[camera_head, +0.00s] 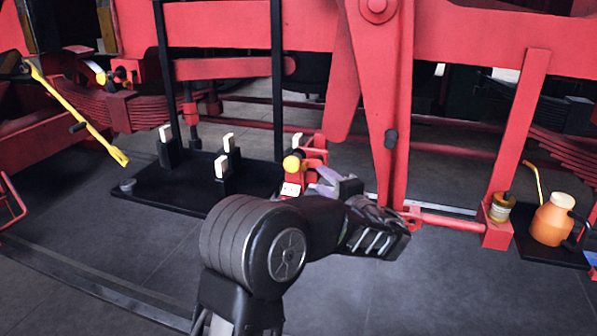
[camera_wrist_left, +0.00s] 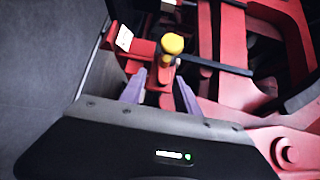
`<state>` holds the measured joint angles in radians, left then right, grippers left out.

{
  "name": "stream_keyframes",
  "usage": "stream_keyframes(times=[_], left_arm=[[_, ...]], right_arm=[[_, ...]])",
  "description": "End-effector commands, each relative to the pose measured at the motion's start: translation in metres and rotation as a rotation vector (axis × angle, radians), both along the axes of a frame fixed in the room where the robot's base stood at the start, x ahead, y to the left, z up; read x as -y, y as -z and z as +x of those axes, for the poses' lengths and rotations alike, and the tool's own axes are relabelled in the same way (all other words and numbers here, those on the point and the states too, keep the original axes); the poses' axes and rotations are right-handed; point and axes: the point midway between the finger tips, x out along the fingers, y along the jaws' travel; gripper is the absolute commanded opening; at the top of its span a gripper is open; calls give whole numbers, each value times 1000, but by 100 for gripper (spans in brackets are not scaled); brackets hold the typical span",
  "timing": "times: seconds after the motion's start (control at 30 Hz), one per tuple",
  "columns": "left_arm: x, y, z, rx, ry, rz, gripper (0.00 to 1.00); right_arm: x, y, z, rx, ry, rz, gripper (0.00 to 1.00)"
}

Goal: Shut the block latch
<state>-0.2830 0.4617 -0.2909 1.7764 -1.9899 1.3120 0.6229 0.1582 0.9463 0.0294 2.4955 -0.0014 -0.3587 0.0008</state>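A red latch fitting (camera_head: 310,160) with a yellow knob (camera_head: 291,163) and a white tag stands at the right end of the black base plate (camera_head: 150,192). In the left wrist view the yellow knob (camera_wrist_left: 172,44) sits on the red fitting (camera_wrist_left: 145,48), just beyond the fingertips. A dark bar reaches right from beside the knob. My left gripper (camera_head: 326,182) has its purple fingers (camera_wrist_left: 160,78) spread apart, with nothing visibly held between them. The fingers look close to the fitting; I cannot tell whether they touch it. My arm hides part of the latch's lower side in the head view. My right gripper is not in view.
Black posts and white-topped blocks (camera_head: 222,167) stand on the plate. Red frame beams (camera_head: 392,110) rise close behind the gripper. An orange can (camera_head: 552,220) and a small yellow jar (camera_head: 502,207) are at right. A yellow bar (camera_head: 82,118) hangs at left. The front floor is clear.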

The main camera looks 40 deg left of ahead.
Motion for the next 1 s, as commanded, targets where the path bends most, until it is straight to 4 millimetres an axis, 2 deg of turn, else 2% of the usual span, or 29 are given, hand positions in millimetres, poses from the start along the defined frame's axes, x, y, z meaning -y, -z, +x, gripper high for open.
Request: stream_keyframes(times=[0.1, 0.53, 1.0], left_arm=[[-3, -7, -7, 42, -33, 15, 38], [-9, -5, -4, 41, -32, 8, 38], [-66, -4, 24, 40, -32, 8, 38]], right_arm=[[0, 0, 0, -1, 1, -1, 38], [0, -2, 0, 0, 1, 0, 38], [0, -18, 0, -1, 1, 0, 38]])
